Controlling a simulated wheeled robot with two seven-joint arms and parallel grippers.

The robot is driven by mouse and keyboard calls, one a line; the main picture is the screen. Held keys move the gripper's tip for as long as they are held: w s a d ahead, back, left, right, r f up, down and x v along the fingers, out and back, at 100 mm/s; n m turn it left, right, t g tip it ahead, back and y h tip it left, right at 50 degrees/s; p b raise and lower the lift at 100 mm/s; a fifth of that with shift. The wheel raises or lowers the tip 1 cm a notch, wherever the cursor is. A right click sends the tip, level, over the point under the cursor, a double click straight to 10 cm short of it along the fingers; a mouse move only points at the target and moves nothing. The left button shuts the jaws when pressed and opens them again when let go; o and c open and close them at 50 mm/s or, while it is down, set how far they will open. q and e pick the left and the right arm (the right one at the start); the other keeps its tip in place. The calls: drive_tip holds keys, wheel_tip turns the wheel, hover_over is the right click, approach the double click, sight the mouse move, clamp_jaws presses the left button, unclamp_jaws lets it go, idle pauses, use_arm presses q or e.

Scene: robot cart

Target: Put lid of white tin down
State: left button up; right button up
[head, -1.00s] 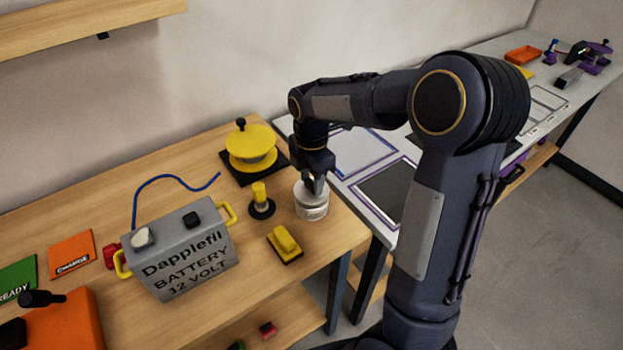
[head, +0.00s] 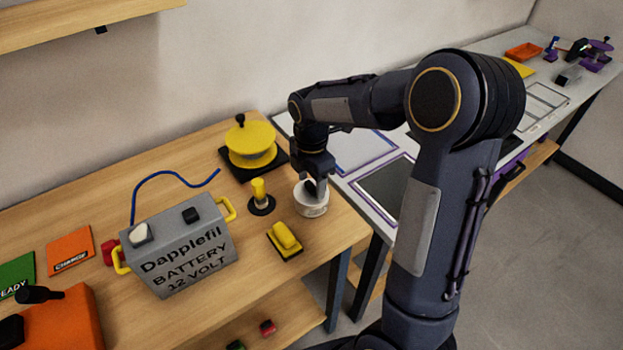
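The white tin (head: 312,210) stands upright near the right end of the wooden bench. My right gripper (head: 316,190) points down over its top, with its dark fingers at the tin's upper rim. The fingers cover part of the top, so I cannot make out the lid apart from the tin. I cannot tell whether the fingers are closed on the lid or only beside it. My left gripper is out of view.
Left of the tin are a small yellow-knobbed post (head: 260,197) and a yellow block (head: 286,239). Behind is a yellow spool-like stand (head: 251,145). A grey battery box (head: 180,243) stands farther left. A white table (head: 480,95) extends right.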

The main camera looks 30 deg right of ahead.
sight(311, 185)
drive_tip(key=shift+r, duration=0.2)
wheel_tip(311, 185, up, 12)
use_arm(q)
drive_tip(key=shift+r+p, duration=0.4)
use_arm(e)
drive_tip(key=s+a+f+m+t+y, duration=0.1)
drive_tip(key=s+a+m+t, duration=0.1)
drive_tip(key=s+m, duration=0.5)
drive_tip(key=s+a+f+m+t+y, duration=0.1)
drive_tip(key=s+a+m, duration=0.2)
drive_tip(key=s+m, duration=0.3)
drive_tip(key=s+a+f+m+t+y, duration=0.1)
drive_tip(key=s+a+f+m+t, duration=0.1)
drive_tip(key=s+m, duration=0.5)
drive_tip(key=shift+s+a+f+m+t+y, duration=0.1)
drive_tip(key=shift+s+m+t+y, duration=0.1)
drive_tip(key=shift+s, duration=0.35)
drive_tip(key=shift+s+a+m+t+y, duration=0.1)
drive_tip(key=shift+s+y, duration=0.1)
drive_tip(key=shift+s, duration=0.3)
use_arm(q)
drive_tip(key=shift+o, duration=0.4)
